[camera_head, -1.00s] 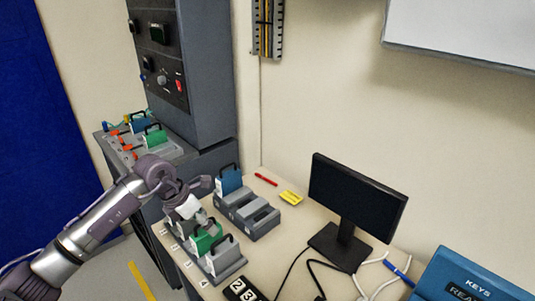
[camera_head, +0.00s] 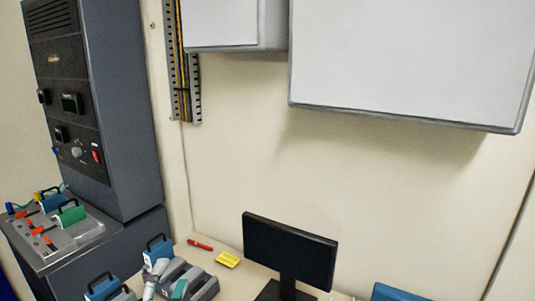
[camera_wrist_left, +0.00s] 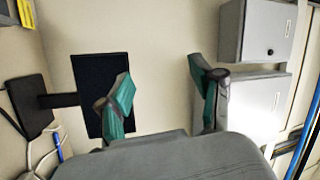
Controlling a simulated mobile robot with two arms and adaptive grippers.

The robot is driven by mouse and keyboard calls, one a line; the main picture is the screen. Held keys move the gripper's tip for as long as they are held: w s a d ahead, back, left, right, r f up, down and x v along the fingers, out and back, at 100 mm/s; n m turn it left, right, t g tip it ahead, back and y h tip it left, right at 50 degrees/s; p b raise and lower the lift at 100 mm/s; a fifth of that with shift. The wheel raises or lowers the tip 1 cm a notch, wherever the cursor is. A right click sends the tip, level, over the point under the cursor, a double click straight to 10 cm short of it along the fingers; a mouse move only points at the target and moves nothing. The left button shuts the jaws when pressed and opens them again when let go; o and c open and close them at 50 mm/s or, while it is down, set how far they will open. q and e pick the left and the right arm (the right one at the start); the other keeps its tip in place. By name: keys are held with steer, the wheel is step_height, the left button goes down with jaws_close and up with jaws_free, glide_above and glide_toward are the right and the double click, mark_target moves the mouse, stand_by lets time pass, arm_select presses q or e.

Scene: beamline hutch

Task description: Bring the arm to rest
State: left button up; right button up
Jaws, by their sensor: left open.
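The rest of my left arm is out of that view. In the left wrist view the two teal-padded fingers of my left gripper (camera_wrist_left: 165,97) stand wide apart with nothing between them. Behind them are the wall and a dark monitor (camera_wrist_left: 88,82). My right gripper is in neither view.
The monitor (camera_head: 289,252) stands on the bench by a yellow item (camera_head: 228,260) and a red marker (camera_head: 200,245). Blue-fronted handled blocks stand at lower left. A grey cabinet (camera_head: 140,120) is at left. Grey-white wall boxes (camera_head: 405,60) hang above; the wall below them is clear.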

arm_select(q)
steer(key=s+a+f+n+g+y, duration=0.35)
steer(key=s+f+n, duration=0.2)
steer(key=f, duration=0.25)
steer(key=s+a+f+n+g+y, duration=0.2)
steer(key=s+f+n+g+y, duration=0.1)
steer(key=s+f+n+g, duration=0.4)
steer(key=s+d+f+n+g+h, duration=0.1)
steer(key=s+d+f+g, duration=0.15)
steer(key=s+f, duration=0.35)
steer(key=s+d+f+n+g+h, duration=0.1)
steer(key=s+d+f+g+h, duration=0.2)
steer(key=s, duration=0.5)
step_height(320, 180, down, 25)
steer(key=s+g+y, duration=0.1)
steer(key=g, duration=0.1)
steer(key=s+a+f, duration=0.2)
steer(key=s+f, duration=0.6)
steer(key=s+a+f+g, duration=0.1)
steer(key=s+a+f, duration=0.1)
steer(key=s+f, duration=0.7)
steer(key=shift+f+m, duration=0.15)
steer(key=shift+m, duration=0.2)
steer(key=shift+y, duration=0.25)
